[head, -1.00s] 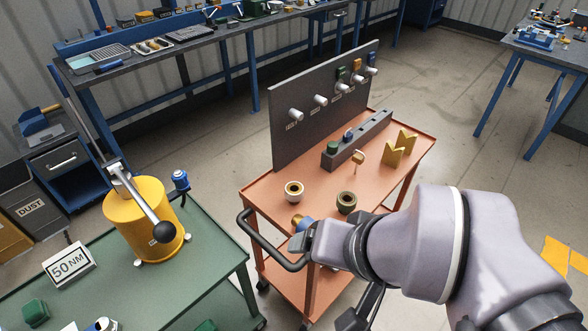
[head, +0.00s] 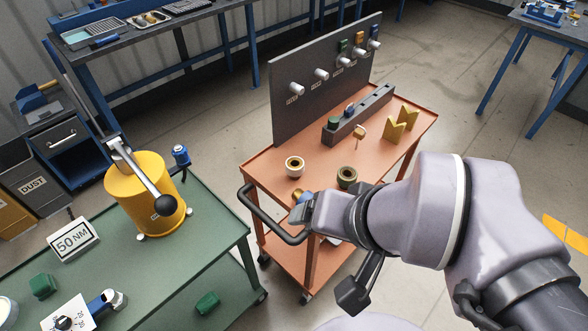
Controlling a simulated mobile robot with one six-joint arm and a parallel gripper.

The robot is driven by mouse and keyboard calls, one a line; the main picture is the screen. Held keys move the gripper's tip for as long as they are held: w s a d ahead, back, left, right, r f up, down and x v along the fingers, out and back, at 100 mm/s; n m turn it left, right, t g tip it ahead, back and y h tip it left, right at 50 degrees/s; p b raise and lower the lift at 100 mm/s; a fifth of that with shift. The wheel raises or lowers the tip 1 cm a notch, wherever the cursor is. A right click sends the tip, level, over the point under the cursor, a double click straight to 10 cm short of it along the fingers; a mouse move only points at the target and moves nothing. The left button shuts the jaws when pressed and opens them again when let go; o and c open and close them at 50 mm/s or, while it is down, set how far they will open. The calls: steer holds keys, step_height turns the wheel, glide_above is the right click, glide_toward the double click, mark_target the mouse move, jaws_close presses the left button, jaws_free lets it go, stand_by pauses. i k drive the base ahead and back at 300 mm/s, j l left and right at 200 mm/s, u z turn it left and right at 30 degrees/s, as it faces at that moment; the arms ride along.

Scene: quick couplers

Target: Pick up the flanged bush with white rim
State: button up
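The flanged bush with white rim (head: 294,166) stands upright on the orange cart top, near its left end. Its rim is pale and its inside brownish. A similar bush with a dark olive rim (head: 347,177) stands to its right. My arm's wrist reaches in from the right, just below both bushes in the picture, and appears apart from the white-rimmed one. A dark part (head: 353,294) hangs below the wrist; I cannot tell whether it belongs to my gripper. The fingertips cannot be made out, and nothing shows in their hold.
The orange cart (head: 262,172) carries an upright grey peg board (head: 325,85), a grey block rack (head: 358,118), yellow V-shaped pieces (head: 394,130) and a small brass part (head: 359,132). A brass and blue part (head: 300,196) is partly hidden by my wrist. A green bench (head: 205,235) stands left.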

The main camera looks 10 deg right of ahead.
mark_target(295, 169)
steer(key=i+u, duration=0.3)
steer(key=u, duration=0.15)
steer(key=i+l+u, duration=0.15)
steer(key=u, duration=0.35)
steer(key=i+l, duration=0.05)
steer(key=i, duration=0.05)
